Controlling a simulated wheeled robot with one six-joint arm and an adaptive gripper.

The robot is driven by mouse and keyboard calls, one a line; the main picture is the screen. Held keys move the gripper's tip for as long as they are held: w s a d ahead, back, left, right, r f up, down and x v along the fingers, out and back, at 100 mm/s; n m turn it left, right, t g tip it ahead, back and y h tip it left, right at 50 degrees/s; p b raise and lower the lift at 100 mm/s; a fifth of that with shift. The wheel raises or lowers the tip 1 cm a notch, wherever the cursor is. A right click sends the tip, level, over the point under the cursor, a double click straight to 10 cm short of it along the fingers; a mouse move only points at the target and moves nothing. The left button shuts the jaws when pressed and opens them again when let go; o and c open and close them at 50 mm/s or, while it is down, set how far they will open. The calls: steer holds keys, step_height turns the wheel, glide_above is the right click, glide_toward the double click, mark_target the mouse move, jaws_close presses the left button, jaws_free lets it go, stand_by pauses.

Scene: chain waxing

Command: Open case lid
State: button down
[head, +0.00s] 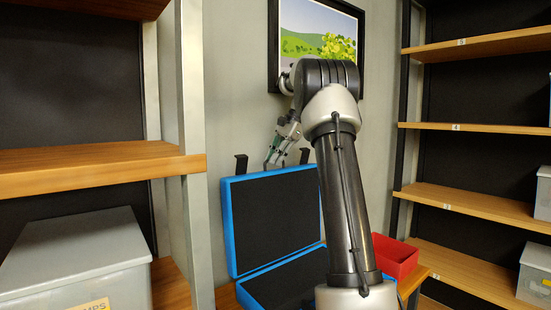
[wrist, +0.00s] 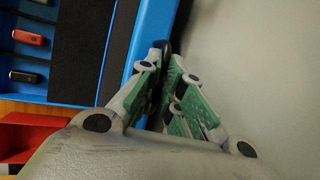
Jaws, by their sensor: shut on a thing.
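The blue case lid (head: 270,215), lined with black foam, stands upright, raised from the case base (head: 245,292) on the wooden table. Two black latches show on its top edge, at left (head: 241,163) and right (head: 304,156). My gripper (head: 269,163) is at the middle of the lid's top edge, between the latches. In the wrist view my gripper (wrist: 162,60) is shut on a dark part at the lid's blue edge (wrist: 126,75), perhaps its handle. The fingers partly hide it.
A red bin (head: 394,258) stands right of the case. Wooden shelves flank it, with a grey box (head: 75,255) on the left shelf. A wall with a framed picture (head: 318,35) is close behind the lid. My arm hides part of the case.

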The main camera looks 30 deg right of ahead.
steer(key=c, duration=1.6)
jaws_free()
steer(key=shift+o, duration=0.2)
steer(key=v, duration=1.2)
